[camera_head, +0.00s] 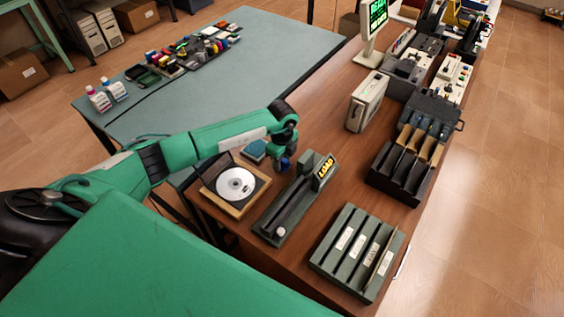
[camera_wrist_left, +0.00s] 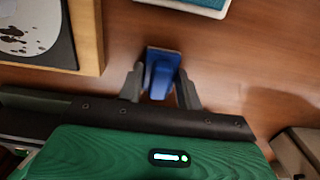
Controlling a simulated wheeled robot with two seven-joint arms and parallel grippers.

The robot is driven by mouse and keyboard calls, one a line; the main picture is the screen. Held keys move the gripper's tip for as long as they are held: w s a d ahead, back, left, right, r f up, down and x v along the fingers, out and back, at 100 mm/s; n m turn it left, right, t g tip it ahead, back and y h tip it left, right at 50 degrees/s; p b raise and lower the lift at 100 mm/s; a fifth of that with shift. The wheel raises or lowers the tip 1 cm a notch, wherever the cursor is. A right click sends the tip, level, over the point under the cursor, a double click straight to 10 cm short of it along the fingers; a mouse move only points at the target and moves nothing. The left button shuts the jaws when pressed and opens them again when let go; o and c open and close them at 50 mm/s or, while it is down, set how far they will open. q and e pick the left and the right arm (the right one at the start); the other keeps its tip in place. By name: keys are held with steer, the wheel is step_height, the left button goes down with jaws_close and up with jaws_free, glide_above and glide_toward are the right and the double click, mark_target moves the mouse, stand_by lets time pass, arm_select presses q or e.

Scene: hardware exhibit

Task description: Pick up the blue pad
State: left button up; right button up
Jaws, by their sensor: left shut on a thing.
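In the head view the blue pad (camera_head: 283,165) shows small under the gripper. I cannot tell whether it touches the table. My right gripper is not in view.
A teal-topped block (camera_head: 254,150) lies close to the left gripper. The disc box (camera_head: 236,185), a long dark holder with a LOAD sign (camera_head: 292,205) and a slotted rack (camera_head: 358,250) stand nearby. A beige case (camera_head: 367,101) stands farther back.

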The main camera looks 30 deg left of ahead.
arm_select(q)
steer(key=shift+r, duration=0.15)
step_height(320, 180, up, 20)
steer(key=b, duration=0.4)
